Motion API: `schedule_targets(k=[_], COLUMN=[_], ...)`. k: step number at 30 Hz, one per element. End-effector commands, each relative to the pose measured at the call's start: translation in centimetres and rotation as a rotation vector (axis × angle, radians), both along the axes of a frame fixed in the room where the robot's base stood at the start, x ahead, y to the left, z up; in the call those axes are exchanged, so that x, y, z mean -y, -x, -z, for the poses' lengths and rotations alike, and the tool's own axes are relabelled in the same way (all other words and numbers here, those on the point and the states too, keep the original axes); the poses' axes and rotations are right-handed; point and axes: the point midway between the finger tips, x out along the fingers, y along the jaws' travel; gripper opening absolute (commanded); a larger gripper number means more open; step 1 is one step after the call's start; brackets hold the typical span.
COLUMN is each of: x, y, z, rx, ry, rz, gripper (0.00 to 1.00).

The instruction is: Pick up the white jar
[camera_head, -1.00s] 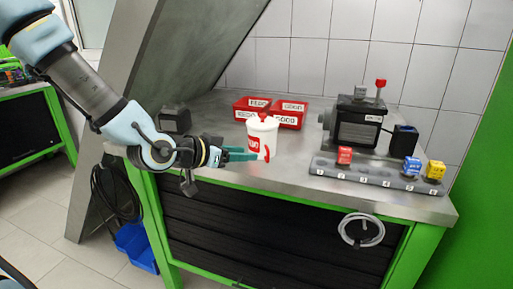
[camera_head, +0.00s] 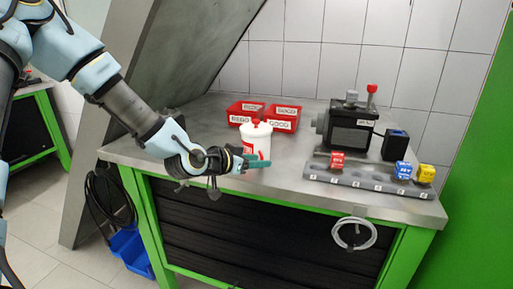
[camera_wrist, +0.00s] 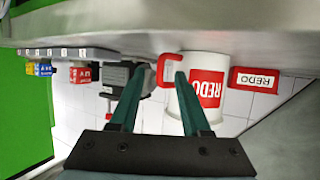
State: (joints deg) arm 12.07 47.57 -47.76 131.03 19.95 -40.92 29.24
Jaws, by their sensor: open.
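The white jar (camera_head: 257,139) stands upright on the metal bench top, with a red knob on its lid. In the wrist view, which looks upside down, the jar (camera_wrist: 203,112) shows a red REDO label and a red handle on its left side. My gripper (camera_head: 258,163) is in front of the jar's lower part in the head view and hides some of it. In the wrist view my gripper (camera_wrist: 158,71) is open; the handle shows between the fingertips and the right finger overlaps the jar's body. Contact cannot be told.
Red labelled bins (camera_head: 283,119) stand behind the jar. A dark pump motor (camera_head: 351,128) and a grey numbered rail (camera_head: 365,180) with red, blue and yellow blocks lie to the right. A coiled hose (camera_head: 353,234) hangs at the front. Bench space between jar and rail is clear.

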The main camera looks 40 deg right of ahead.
Motion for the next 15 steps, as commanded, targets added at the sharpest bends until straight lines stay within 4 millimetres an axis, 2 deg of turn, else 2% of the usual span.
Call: schedule_targets(k=[2,13,15], x=[-0.01,-0.02,-0.01], y=[0.00,0.01,0.01], z=[0.01,-0.03,-0.04], rx=[0.000,0.000,0.000], ry=[0.000,0.001,0.001], rz=[0.000,0.000,0.000], gripper=[0.42,0.00,0.00])
